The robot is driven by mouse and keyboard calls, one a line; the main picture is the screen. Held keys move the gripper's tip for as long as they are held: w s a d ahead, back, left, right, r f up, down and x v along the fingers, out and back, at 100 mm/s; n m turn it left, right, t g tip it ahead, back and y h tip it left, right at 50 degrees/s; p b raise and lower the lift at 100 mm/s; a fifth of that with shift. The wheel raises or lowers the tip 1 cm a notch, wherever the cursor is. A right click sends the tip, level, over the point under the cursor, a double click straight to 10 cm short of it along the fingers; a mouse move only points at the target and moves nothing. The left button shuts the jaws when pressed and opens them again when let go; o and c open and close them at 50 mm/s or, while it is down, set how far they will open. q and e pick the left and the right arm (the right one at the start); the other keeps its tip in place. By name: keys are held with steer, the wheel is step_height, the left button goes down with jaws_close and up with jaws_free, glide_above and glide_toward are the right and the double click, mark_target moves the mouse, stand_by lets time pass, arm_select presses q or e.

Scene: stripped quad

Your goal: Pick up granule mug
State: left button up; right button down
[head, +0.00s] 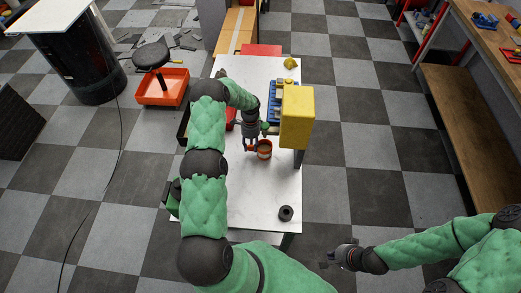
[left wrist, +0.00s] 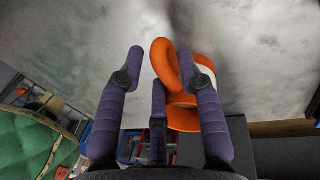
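The orange mug (head: 264,149) stands on the white table (head: 260,200), just right of my left gripper (head: 251,148) in the head view. In the left wrist view the mug (left wrist: 184,118) is partly hidden behind the right finger. Its orange loop handle (left wrist: 164,62) reaches into the gap between the spread fingers of my left gripper (left wrist: 162,58). The left finger is clear of the handle; whether the right finger touches the mug I cannot tell. My right gripper (head: 326,262) hangs at the lower right, away from the table, with nothing visible in it.
A yellow box (head: 297,117) and a blue rack (head: 274,104) stand close behind the mug. A dark round object (head: 286,213) lies near the table's front right corner. The table between it and the mug is clear. An orange bin (head: 163,88) sits on the floor.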

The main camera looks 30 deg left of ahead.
arm_select(q)
jaws_close()
steer(key=shift+r, duration=0.25)
